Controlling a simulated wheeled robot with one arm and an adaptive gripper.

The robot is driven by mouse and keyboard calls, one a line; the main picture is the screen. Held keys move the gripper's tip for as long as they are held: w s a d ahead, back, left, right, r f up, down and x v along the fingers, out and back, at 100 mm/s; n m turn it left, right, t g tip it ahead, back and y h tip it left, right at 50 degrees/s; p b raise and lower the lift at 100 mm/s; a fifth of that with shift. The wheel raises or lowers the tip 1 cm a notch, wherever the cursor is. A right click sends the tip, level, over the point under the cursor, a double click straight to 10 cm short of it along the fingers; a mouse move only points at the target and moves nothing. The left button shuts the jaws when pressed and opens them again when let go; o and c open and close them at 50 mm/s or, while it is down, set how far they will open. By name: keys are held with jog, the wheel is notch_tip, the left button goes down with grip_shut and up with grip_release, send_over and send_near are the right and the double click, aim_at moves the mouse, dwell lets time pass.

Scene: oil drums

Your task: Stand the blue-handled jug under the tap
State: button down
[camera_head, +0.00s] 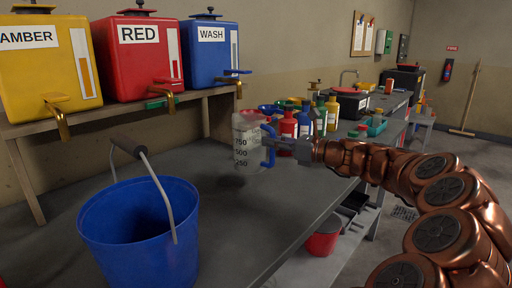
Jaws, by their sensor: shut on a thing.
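The clear jug (247,150) has measuring marks and a blue handle (270,146). My gripper (281,144) comes in from the right and is shut on the handle. The jug is upright and seems held just above the grey bench, with a shadow below it. Three labelled drums stand on a shelf at the left: yellow AMBER (45,65), red RED (138,58) and blue WASH (208,55). Each has a brass tap: the amber tap (58,118), the red tap (167,96) and the wash tap (238,84). The jug is below and right of the wash tap.
A blue bucket (140,235) with a raised handle stands on the bench (235,215) at front left. Several coloured bottles (305,122) stand behind the gripper. The bench between bucket and jug is clear. A red tub (324,238) is on the lower shelf.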

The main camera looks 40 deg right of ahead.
jog(key=shift+w+d+f+b, duration=0.15)
jog(key=shift+w+d+f, duration=0.45)
jog(key=shift+w, duration=1.05)
jog(key=shift+w+d+f+b, duration=0.3)
jog(key=shift+w+f, duration=0.55)
jog(key=shift+w, duration=0.8)
jog(key=shift+w+d+f+b, duration=0.1)
jog(key=shift+w+d+f, duration=0.55)
jog(key=shift+w, duration=1)
jog(key=shift+a+f, duration=0.15)
jog(key=c, duration=1.2)
grip_release()
jog(key=shift+o, duration=0.2)
jog(key=v, duration=1.2)
jog(key=shift+p, duration=0.4)
